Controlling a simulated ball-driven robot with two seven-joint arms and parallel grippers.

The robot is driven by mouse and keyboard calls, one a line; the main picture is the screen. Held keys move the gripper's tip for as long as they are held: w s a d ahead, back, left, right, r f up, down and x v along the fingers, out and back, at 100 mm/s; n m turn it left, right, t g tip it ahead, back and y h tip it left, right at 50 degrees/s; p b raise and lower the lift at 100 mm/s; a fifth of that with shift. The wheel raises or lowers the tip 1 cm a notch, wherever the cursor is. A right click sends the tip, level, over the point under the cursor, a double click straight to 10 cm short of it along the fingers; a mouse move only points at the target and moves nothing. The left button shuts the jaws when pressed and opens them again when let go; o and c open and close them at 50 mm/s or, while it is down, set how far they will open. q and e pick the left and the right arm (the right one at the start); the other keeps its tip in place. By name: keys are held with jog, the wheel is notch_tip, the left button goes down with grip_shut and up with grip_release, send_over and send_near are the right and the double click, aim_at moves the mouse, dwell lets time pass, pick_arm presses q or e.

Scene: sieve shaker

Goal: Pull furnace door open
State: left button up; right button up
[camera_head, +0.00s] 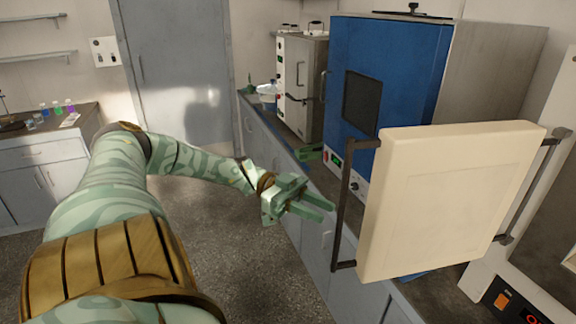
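The furnace door (450,195) is a thick cream panel at the right of the head view, swung out from the cream furnace (556,290) behind it. A dark bar handle (343,205) runs down its left side. Dark hinge arms (528,190) join its right side to the furnace. My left gripper (326,210) is just left of the handle, its green fingers pointing at it. The fingers look parted with nothing between them, and I see no grip on the bar. My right gripper cannot be made out.
A blue oven (390,75) with a dark window stands behind the door, and a smaller grey cabinet (300,85) is further back. They stand on a long grey counter (260,125). A small green piece (309,153) shows near the blue oven's panel. The floor (245,265) left of the counter is clear.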

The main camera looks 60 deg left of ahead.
pick_arm(q)
jog(key=b+v, duration=0.1)
jog(key=v, duration=1)
jog(key=shift+b, duration=0.3)
jog(key=shift+w, duration=0.1)
